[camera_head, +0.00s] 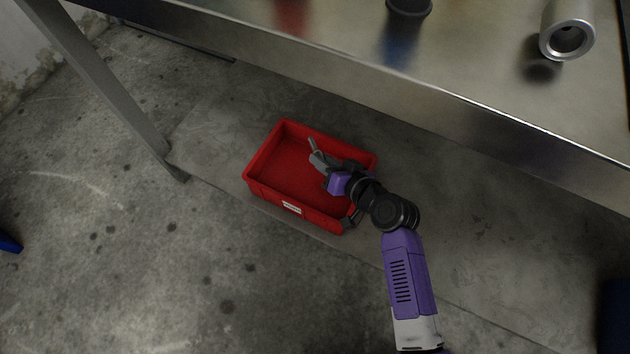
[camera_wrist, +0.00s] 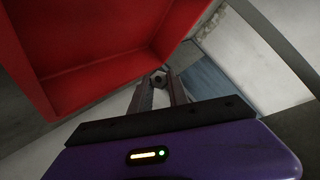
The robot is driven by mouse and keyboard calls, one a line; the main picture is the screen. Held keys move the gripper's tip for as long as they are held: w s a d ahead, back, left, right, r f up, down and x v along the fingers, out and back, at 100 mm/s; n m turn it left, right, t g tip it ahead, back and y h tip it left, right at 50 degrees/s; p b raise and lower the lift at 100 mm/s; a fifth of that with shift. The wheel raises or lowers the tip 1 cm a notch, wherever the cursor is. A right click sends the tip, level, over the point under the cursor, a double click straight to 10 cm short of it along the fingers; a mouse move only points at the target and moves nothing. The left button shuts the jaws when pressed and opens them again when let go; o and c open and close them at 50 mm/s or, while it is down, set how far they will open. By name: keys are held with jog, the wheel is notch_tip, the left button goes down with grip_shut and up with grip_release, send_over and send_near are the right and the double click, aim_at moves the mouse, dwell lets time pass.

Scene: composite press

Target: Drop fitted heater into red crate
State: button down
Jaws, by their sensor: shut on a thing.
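The red crate (camera_head: 262,163) sits on the floor below the front of a metal table, with its open top up and a small white label on its near wall. My gripper (camera_head: 318,155) is over the crate's inside in the head view. In the wrist view my gripper (camera_wrist: 159,88) is shut on a small dark piece with a rounded end, which I take as the heater (camera_wrist: 158,78). Most of the heater is hidden by the fingers, and I cannot make it out in the head view. The red crate's wall (camera_wrist: 50,75) fills the wrist view's upper left.
The metal table (camera_head: 480,85) spans the top, its front edge above and behind the crate. A hollow metal cylinder (camera_head: 562,25) lies on it at right, and a dark round thing (camera_head: 408,6) stands on it. A table leg (camera_head: 110,85) is at left.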

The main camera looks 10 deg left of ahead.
jog(key=c, duration=1.2)
grip_release()
jog(key=shift+p+v, duration=1.55)
jog(key=shift+v, duration=2.35)
jog(key=shift+d+f, duration=0.1)
